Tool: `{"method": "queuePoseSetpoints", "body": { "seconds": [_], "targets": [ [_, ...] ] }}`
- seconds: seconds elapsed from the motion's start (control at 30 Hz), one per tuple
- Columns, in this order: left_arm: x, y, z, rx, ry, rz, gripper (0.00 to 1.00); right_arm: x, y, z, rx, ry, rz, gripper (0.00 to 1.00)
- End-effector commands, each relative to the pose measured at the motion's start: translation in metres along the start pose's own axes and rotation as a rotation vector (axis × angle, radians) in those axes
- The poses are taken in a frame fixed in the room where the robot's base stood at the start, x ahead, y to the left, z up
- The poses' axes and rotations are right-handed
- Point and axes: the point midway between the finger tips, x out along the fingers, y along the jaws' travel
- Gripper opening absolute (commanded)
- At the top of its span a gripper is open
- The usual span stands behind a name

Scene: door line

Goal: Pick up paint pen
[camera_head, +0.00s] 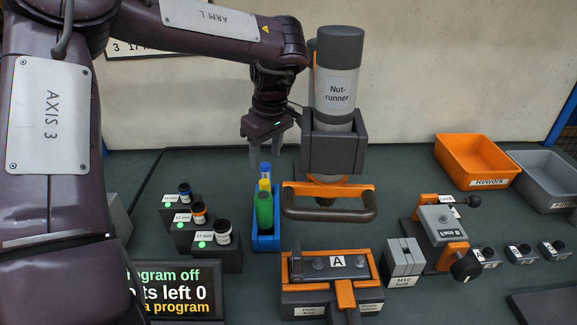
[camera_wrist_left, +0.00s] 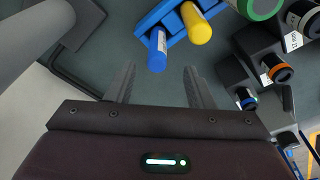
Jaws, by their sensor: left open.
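A blue holder (camera_head: 264,242) stands on the bench with a blue-capped pen (camera_head: 265,168), a yellow pen (camera_head: 264,185) and a larger green cylinder (camera_head: 263,209) in a row. I cannot tell which of them is the paint pen. My left gripper (camera_head: 267,153) is open and empty, pointing down above the holder's far end. In the left wrist view, the blue pen (camera_wrist_left: 158,48) lies just beyond and between my open fingertips (camera_wrist_left: 160,76), apart from them. The yellow pen (camera_wrist_left: 196,23) is beside it to the right. My right gripper is not in view.
A nutrunner (camera_head: 337,95) in its grey stand is close right of my left gripper. Small stepped blocks with capped containers (camera_head: 222,232) stand left of the holder. A screen (camera_head: 175,290), clamp fixture A (camera_head: 330,280) and orange Rework bin (camera_head: 475,160) are around the bench.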

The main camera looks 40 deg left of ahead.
Motion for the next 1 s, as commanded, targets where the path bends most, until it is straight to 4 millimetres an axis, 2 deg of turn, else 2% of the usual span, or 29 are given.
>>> {"method": "queuePoseSetpoints", "body": {
  "seconds": [0.17, 0.63, 0.77, 0.97, 1.0],
  "targets": [
    [0.01, 0.0, 0.0, 0.0, -0.001, -0.001, 0.48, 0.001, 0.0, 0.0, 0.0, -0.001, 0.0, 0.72],
    [0.071, 0.001, 0.001, 0.0, -0.002, -0.003, 0.48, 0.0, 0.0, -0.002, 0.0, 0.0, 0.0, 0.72],
    [0.078, 0.002, 0.001, 0.0, -0.001, 0.0, 0.48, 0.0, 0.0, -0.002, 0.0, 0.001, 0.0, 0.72],
    [0.078, 0.002, 0.001, 0.0, 0.0, 0.001, 0.48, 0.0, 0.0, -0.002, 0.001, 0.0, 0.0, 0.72],
    [0.078, 0.002, 0.001, 0.0, 0.0, 0.001, 0.43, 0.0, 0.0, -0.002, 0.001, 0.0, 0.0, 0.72]
  ]
}}
